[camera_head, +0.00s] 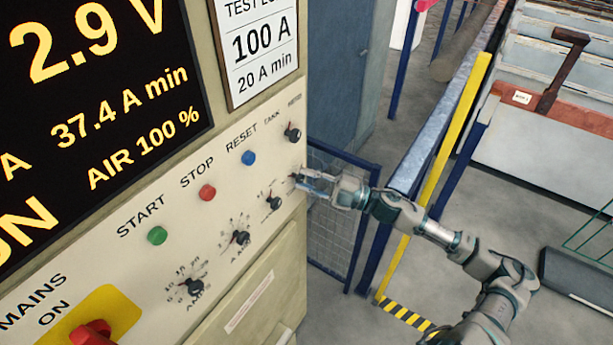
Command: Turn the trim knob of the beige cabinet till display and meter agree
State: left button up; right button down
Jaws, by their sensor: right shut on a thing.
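The beige cabinet (262,258) fills the left side, its panel tilted in the picture. Its black display (100,95) shows 2.9 V, 37.4 A min and AIR 100 % in yellow; the left part is cut off. My right gripper (303,180) is at the panel's right edge, shut on a small knob there, which its fingers mostly cover. No label naming this knob as the trim knob is readable. The meter is not in view. My left gripper is not in view.
Other dark knobs (240,237) with scales sit left of the gripper, another (292,134) above it. Green (157,236), red (207,192) and blue (248,158) buttons run diagonally. A red mains switch (92,334) is at lower left. A blue-framed mesh fence (335,220) stands behind the gripper.

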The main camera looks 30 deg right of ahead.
jog(key=shift+n+g+h+p, duration=0.15)
jog(key=shift+n+g+p, duration=0.4)
jog(key=shift+n, duration=0.55)
jog(key=shift+n+g+h+p, duration=0.15)
jog(key=shift+n+g+p, duration=0.2)
jog(key=shift+n+p, duration=0.55)
jog(key=shift+f+n, duration=0.15)
jog(key=shift+n, duration=0.15)
jog(key=c, duration=0.9)
grip_release()
jog(key=shift+c, duration=0.2)
jog(key=shift+s+d, duration=0.1)
jog(key=shift+d, duration=0.05)
jog(key=shift+d, duration=0.15)
